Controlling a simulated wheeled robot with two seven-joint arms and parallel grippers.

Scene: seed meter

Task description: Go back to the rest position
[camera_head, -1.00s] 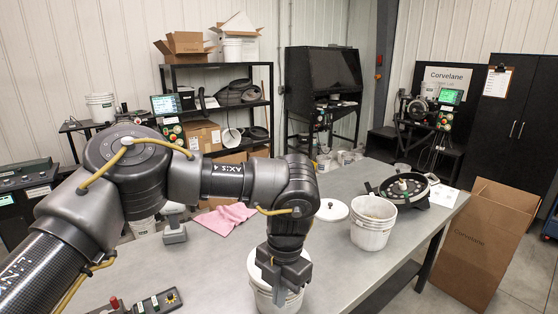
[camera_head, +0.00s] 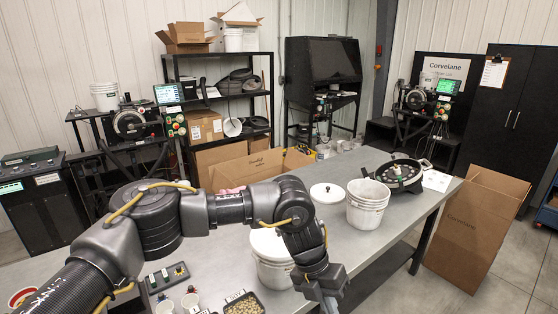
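My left arm reaches in from the left across the near side of the grey table (camera_head: 408,217). Its gripper (camera_head: 328,300) points down at the bottom of the picture, right of and in front of a white bucket (camera_head: 273,272). Whether its fingers are open or shut cannot be made out, and I see nothing clearly held. My arm hides part of that bucket. My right gripper is not in view. The dark round seed meter (camera_head: 405,186) lies at the table's far right end. A second white bucket (camera_head: 366,214) stands in front of it.
A white round lid (camera_head: 327,193) lies by the second bucket. A control box (camera_head: 165,280), small cups (camera_head: 190,301) and a tray of seeds (camera_head: 243,304) are at the near edge. A cardboard box (camera_head: 475,230) stands on the floor to the right.

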